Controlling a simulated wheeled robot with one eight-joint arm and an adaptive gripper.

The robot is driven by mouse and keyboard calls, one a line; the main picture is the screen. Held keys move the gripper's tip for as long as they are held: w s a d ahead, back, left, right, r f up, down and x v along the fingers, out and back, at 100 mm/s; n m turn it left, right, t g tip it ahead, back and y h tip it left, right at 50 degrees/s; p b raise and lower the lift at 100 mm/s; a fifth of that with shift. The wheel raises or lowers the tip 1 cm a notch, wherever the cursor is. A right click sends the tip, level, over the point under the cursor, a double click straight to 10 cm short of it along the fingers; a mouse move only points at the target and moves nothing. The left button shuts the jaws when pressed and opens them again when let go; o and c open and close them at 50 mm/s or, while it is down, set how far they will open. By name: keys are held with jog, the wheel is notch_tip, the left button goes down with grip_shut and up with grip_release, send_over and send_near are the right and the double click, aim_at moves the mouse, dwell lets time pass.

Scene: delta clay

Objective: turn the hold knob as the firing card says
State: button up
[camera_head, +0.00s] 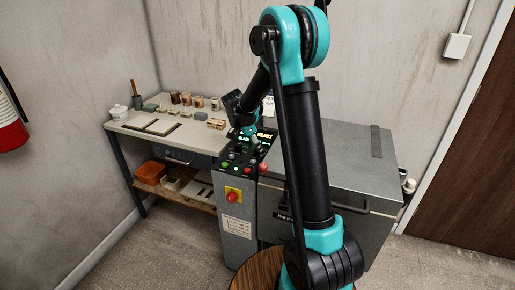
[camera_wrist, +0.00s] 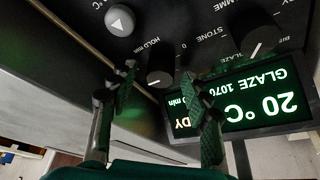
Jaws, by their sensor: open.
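The hold knob (camera_wrist: 160,76) is a dark round knob on the black control panel, under an upside-down "HOLD min" label in the wrist view. A light pointer mark shows on it; its exact setting is too small to read. My gripper (camera_wrist: 166,100) is open, its two ribbed fingers on either side of the knob in the picture. I cannot tell whether they touch it. In the head view my gripper (camera_head: 248,133) is over the panel. A white sheet (camera_head: 268,106), perhaps the firing card, is partly hidden behind my arm; its text is unreadable.
A lit display (camera_wrist: 240,103) reads 20 °C and GLAZE 1070, beside a glaze/stone selector knob (camera_wrist: 262,37). A grey-white °C knob (camera_wrist: 120,20) sits nearby. A red stop button (camera_head: 233,195) is on the cabinet front. A bench (camera_head: 130,125) with jars stands left.

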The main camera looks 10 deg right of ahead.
jog(key=v, duration=1.2)
jog(key=shift+s+a, duration=0.1)
